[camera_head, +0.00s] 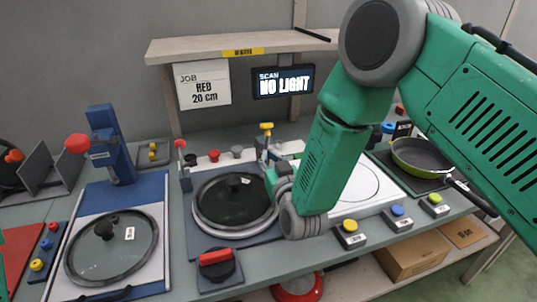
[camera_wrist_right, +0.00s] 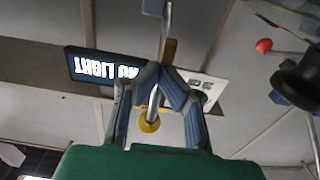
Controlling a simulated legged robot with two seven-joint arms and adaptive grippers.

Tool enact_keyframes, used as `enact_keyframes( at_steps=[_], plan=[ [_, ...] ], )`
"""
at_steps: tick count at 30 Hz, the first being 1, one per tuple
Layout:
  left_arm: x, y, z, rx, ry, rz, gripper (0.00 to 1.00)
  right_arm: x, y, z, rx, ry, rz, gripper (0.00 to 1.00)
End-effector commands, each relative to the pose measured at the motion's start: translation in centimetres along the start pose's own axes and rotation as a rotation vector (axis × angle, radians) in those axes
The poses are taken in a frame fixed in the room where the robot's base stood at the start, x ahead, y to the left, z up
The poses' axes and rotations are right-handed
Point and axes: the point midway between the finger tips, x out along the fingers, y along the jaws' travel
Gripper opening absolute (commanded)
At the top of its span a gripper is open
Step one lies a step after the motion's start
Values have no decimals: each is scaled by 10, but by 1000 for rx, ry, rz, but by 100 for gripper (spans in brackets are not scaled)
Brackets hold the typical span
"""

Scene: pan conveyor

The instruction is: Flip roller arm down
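My right gripper (camera_wrist_right: 163,76) has its fingertips drawn together around a thin metal rod (camera_wrist_right: 152,104) in the wrist view. The rod has a yellow disc at its lower end and a yellow part just above the fingertips; it looks like the roller arm. In the head view, the yellow-topped upright (camera_head: 266,128) stands behind the lidded pan (camera_head: 234,201), beside my right wrist. My own wrist hides the fingertips there, so the contact does not show in that view. My left gripper is out of view.
A red-handled knob (camera_head: 216,264) is in front of the pan. A glass lid (camera_head: 111,247) lies at left by a blue post (camera_head: 110,145). Yellow, blue and green buttons line the right front. A sign reading "NO LIGHT" (camera_head: 283,82) hangs under the shelf (camera_head: 200,48).

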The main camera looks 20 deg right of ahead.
Motion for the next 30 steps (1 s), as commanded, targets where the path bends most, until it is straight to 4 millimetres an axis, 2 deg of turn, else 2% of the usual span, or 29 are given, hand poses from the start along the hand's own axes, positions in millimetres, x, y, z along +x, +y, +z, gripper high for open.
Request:
enact_keyframes(
  at_steps=[7,25,30],
  plan=[
    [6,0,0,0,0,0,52,-2,1,12,0,-3,1,0],
    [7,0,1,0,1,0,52,-2,1,13,0,-3,2,0],
    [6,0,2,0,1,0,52,-19,1,14,0,-5,1,0]
  ],
)
